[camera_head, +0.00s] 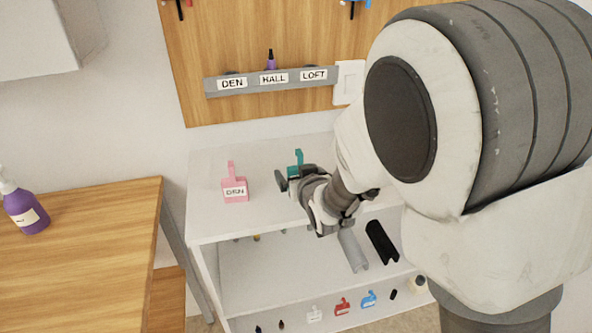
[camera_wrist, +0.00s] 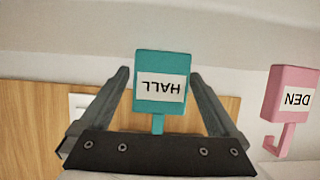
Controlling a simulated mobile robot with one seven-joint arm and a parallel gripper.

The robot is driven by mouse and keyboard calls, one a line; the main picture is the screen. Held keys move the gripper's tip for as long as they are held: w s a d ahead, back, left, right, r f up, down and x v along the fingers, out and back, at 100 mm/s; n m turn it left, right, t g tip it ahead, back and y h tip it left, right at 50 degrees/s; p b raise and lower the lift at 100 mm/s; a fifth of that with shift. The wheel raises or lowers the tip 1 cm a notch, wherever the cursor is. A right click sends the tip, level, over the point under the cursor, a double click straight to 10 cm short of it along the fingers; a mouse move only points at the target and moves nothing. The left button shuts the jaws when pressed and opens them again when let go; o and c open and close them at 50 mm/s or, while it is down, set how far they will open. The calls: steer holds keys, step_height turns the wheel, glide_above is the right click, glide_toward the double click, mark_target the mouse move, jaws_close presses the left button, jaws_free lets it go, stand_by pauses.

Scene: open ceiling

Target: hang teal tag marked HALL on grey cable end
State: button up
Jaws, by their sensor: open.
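The teal tag marked HALL (camera_wrist: 161,72) hangs upside down in the wrist view, between the two spread fingers of my gripper (camera_wrist: 159,76). Gaps show on both sides of the tag, so the fingers are around it and not closed on it. In the head view only the tag's teal hook (camera_head: 297,157) shows above my gripper (camera_head: 294,179), at the white shelf top; the rest is hidden. A grey cable end is not clearly seen. A purple piece (camera_head: 270,61) stands at the HALL label on the grey rail (camera_head: 215,90); small dark tips show near DEN and LOFT.
A pink DEN tag (camera_head: 235,188) stands left of my gripper on the white shelf unit (camera_head: 207,220). Grey (camera_head: 352,250) and black (camera_head: 381,242) channel pieces lie lower. A white switch plate (camera_head: 349,82) is beside the rail. A purple bottle (camera_head: 27,212) stands on the wooden table (camera_head: 95,255).

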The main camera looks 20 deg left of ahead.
steer(key=p+v, duration=0.1)
steer(key=v, duration=0.9)
steer(key=d+r+m+g+h, duration=0.1)
steer(key=d+r+m+h, duration=0.15)
steer(key=d, duration=0.55)
steer(key=s+d+r+m+g+h, duration=0.2)
steer(key=s+d, duration=0.6)
steer(key=d, duration=0.1)
steer(key=s+d+r+m+g+h, duration=0.2)
steer(key=s+d+r+g, duration=0.1)
steer(key=s+d, duration=0.6)
steer(key=shift+s+d+r, duration=0.2)
steer(key=shift+r, duration=0.1)
steer(key=shift+h, duration=0.25)
